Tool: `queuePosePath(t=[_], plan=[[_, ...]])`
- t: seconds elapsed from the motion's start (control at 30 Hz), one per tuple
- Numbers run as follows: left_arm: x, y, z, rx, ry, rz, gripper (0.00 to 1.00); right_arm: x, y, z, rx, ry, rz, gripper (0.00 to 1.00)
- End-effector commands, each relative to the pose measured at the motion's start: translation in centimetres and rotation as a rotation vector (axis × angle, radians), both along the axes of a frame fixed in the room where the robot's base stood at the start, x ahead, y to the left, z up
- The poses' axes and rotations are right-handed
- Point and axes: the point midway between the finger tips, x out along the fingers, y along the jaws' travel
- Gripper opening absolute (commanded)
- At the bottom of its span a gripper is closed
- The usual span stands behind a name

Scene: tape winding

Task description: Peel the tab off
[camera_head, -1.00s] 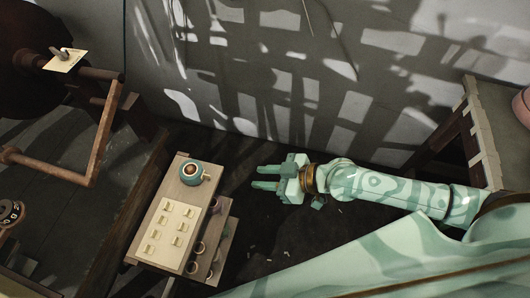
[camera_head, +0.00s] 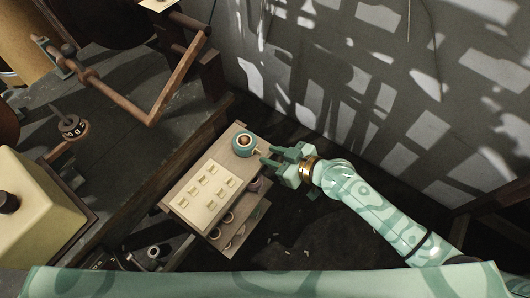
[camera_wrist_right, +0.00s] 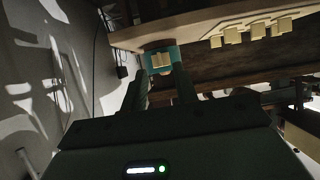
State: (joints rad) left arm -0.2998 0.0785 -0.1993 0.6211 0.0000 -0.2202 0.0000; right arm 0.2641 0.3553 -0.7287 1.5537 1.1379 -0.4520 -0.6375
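A teal tape roll (camera_head: 244,145) with a brown centre sits at the far end of a small wooden stand. A small cream tab (camera_head: 258,151) sticks out from its right side. In the right wrist view, the tab (camera_wrist_right: 161,60) shows as a pale block against the teal roll (camera_wrist_right: 148,61). My right gripper (camera_head: 268,157) is just right of the roll, its fingers pointing at the tab. In the right wrist view, the two fingers (camera_wrist_right: 161,82) are apart with nothing between them, and the tab lies just beyond their tips. My left gripper is not in view.
A cream board (camera_head: 204,195) with several small tabs lies on the wooden stand (camera_head: 233,131). Several round pieces sit on a lower shelf. A crank handle (camera_head: 152,116) stands on the dark bench at left. A cream box (camera_head: 38,215) is at lower left. A grey wall stands behind.

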Motion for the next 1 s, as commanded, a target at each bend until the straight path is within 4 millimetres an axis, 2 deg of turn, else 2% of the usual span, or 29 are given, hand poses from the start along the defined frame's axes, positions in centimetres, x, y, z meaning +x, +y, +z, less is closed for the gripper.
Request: queuePosePath(t=[0.2, 0.57, 0.67, 1.0], plan=[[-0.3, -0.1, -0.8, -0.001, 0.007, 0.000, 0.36, 1.4, 1.9, -1.3, 0.000, 0.001, 0.000, 0.29], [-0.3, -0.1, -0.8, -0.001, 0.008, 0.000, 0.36, 1.7, 2.3, -1.4, 0.000, 0.000, 0.000, 0.29], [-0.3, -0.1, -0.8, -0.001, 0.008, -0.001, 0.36, 1.7, 2.3, -1.4, 0.000, 0.000, 0.000, 0.02], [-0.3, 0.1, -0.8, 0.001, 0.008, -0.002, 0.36, 1.6, 2.3, -1.4, 0.000, 0.000, 0.000, 0.00]])
